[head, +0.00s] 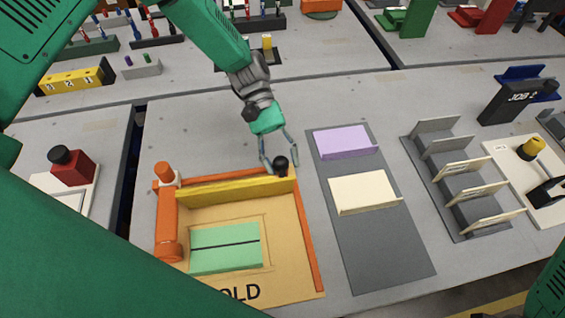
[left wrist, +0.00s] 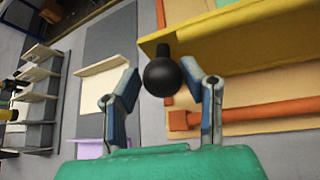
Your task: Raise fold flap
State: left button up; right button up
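The fold station has a tan board (head: 285,240). A yellow flap (head: 235,191) stands along its rear edge, and a black ball knob (head: 281,164) sits at the flap's right end. A green sheet (head: 225,249) with a dark line across it lies on the board. My left gripper (head: 281,166) is at the knob, with its fingers apart on either side. In the left wrist view, the knob (left wrist: 163,77) shows between the open fingertips, close to both; contact cannot be told. The yellow flap (left wrist: 250,38) is beyond it. My right gripper is not in view.
Orange posts (head: 166,215) stand at the board's left side. Right of the board, a grey mat (head: 375,245) holds a purple tray (head: 343,142) and a cream tray (head: 364,193). A grey slotted rack (head: 462,185) stands further right. A red block with a black knob (head: 72,167) is at left.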

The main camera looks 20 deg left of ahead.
pick_arm(q)
jog(key=shift+o, duration=0.3)
jog(key=shift+s+a, duration=0.1)
jog(key=v, duration=1.2)
jog(key=shift+f, duration=0.2)
